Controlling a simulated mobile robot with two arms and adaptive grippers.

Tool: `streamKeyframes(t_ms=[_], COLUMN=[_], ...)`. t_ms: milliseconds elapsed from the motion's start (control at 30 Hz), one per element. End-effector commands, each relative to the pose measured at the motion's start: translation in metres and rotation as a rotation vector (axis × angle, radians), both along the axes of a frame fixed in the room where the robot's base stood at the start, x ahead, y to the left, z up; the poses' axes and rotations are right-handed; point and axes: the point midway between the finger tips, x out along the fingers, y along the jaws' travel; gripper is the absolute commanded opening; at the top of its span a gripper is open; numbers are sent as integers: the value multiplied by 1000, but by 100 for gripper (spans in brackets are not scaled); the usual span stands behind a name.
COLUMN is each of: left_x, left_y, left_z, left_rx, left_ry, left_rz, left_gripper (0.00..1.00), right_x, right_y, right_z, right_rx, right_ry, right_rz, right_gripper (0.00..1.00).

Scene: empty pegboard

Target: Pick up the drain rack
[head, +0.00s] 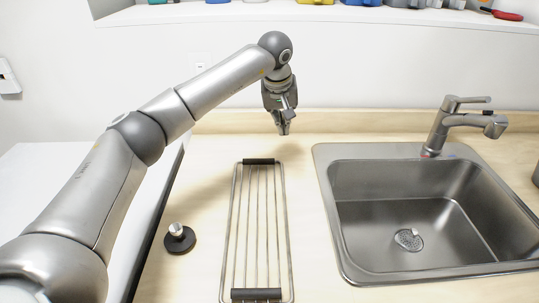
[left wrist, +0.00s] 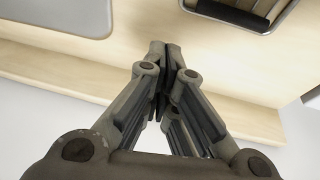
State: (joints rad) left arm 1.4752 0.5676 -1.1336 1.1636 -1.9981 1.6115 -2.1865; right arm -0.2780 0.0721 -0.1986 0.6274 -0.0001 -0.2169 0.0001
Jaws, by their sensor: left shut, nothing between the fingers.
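The drain rack (head: 257,228) is a long metal wire frame with a black bar at each end. It lies flat on the wooden counter, left of the sink, in the head view. Its far end (left wrist: 232,14) shows at the top right of the left wrist view. My left gripper (head: 284,130) hangs above the counter's back edge, beyond the rack's far end and apart from it. Its fingers (left wrist: 164,50) are closed together with nothing between them. My right gripper is not in view.
A steel sink (head: 345,235) with a faucet (head: 440,130) is on the right. A black round stopper with a metal knob (head: 178,239) sits left of the rack. A shelf (head: 330,14) with several items runs along the back wall. Counter between rack and sink is bare.

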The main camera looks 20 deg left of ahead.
Motion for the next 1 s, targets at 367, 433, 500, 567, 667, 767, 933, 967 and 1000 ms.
streamKeyframes(t_ms=[367, 433, 500, 567, 667, 767, 933, 967, 1000], left_x=[2, 6, 10, 14, 21, 20, 5, 2, -1], left_y=[43, 45, 47, 48, 51, 50, 44, 43, 41], left_z=[-15, -29, -44, -56, -77, -85, -84, -84, -85], left_rx=[123, 121, 121, 120, 119, 119, 120, 120, 120], left_ry=[35, 35, 36, 36, 35, 30, 30, 30, 30], left_rz=[22, 21, 22, 22, 22, 17, 18, 18, 18], left_gripper=[0, 0, 0, 0, 0, 0, 0, 0, 0], right_x=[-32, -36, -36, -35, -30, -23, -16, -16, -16], right_y=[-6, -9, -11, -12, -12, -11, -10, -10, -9], right_z=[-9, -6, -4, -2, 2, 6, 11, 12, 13], right_rx=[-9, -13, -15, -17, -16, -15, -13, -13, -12], right_ry=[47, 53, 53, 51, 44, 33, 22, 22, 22], right_rz=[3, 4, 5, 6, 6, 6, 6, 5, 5], right_gripper=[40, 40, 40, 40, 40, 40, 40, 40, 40])
